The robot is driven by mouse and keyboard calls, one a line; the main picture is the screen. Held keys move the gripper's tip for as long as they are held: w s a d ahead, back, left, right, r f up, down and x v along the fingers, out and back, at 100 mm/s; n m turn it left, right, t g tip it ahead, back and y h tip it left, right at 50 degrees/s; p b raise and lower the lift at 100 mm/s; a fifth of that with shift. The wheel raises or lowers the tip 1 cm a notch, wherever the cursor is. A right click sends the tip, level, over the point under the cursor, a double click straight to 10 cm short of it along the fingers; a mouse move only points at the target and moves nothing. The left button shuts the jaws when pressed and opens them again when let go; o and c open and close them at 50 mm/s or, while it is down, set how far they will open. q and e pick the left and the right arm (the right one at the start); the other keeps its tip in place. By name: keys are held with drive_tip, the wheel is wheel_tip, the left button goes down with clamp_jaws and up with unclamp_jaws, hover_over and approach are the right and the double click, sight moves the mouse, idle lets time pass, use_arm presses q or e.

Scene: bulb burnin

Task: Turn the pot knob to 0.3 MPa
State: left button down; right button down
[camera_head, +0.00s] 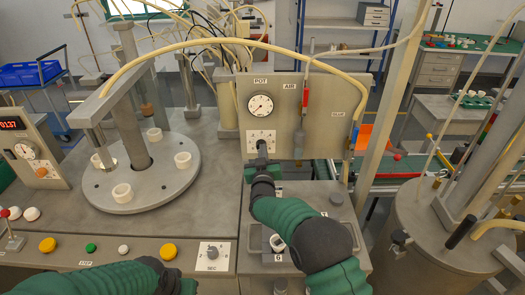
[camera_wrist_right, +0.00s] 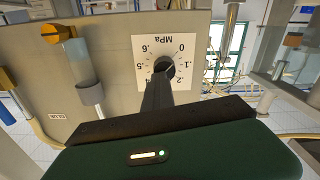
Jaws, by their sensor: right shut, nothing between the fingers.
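The pot knob sits in the middle of a white dial plate (camera_head: 251,144) on the upright grey panel, under the round POT gauge (camera_head: 260,106). In the right wrist view the dial plate (camera_wrist_right: 192,48) appears upside down, marked MPa with numbers from 0 to .6. The dark round knob (camera_wrist_right: 165,64) is partly hidden by my fingers, and its pointer setting cannot be read. My right gripper (camera_head: 262,150) is shut and empty, its fingertips (camera_wrist_right: 158,80) right in front of the knob; whether they touch it is unclear. My left forearm shows at the bottom left; its gripper is out of view.
A red-and-grey AIR tube (camera_head: 305,97) hangs on the panel right of the dial. A round grey turntable (camera_head: 140,187) with white cups stands left. A SEC dial (camera_head: 212,254) and buttons line the front edge. A grey drum (camera_head: 440,240) stands right.

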drive_tip(key=c, duration=2.2)
unclamp_jaws()
drive_tip(key=shift+w+a+r, duration=0.1)
drive_tip(key=shift+a+r, duration=0.05)
drive_tip(key=shift+r, duration=0.15)
